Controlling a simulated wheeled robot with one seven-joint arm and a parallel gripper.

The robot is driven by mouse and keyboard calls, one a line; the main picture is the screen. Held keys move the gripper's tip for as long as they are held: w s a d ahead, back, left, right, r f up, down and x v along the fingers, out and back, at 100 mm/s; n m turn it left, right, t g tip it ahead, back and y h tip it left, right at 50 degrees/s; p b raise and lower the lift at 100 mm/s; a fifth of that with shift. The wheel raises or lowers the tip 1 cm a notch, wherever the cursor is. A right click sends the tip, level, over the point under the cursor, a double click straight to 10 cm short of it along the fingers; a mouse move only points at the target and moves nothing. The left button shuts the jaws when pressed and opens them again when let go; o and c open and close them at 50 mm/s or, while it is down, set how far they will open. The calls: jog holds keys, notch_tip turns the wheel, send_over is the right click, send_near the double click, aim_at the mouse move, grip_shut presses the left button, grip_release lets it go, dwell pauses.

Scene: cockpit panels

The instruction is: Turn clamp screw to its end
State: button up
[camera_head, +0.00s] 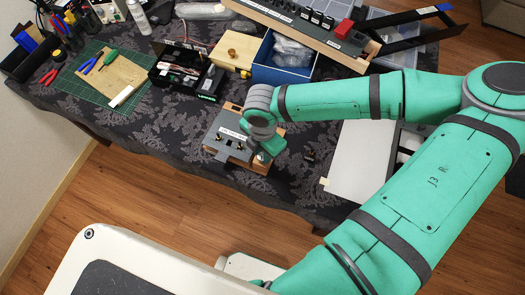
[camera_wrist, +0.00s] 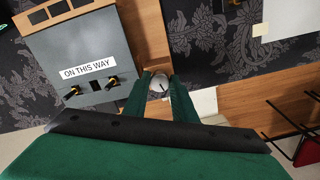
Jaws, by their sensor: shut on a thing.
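The grey panel (camera_wrist: 85,42) with the label "ON THIS WAY" and two small brass-and-black switches fills the upper left of the wrist view. It sits on a wooden base (camera_wrist: 145,35). In the head view the panel (camera_head: 226,146) lies near the table's front edge, partly behind my arm. My gripper (camera_wrist: 160,97) is beside the panel's right edge, its green fingers closed around a small round grey-white piece with a dark mark, seemingly the clamp screw (camera_wrist: 158,84). How far the screw is turned cannot be told. In the head view my gripper (camera_head: 266,151) hides the screw.
A green cutting mat (camera_head: 75,90) with tools lies at left. A white board (camera_head: 358,160) lies right of the panel. Patterned cloth is bare left of the panel.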

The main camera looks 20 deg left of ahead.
jog(key=m, duration=0.3)
jog(key=shift+s+m, duration=0.1)
jog(key=shift+m, duration=2)
jog(key=o, duration=1)
jog(key=shift+o, duration=0.2)
notch_tip(320, 180, up, 11)
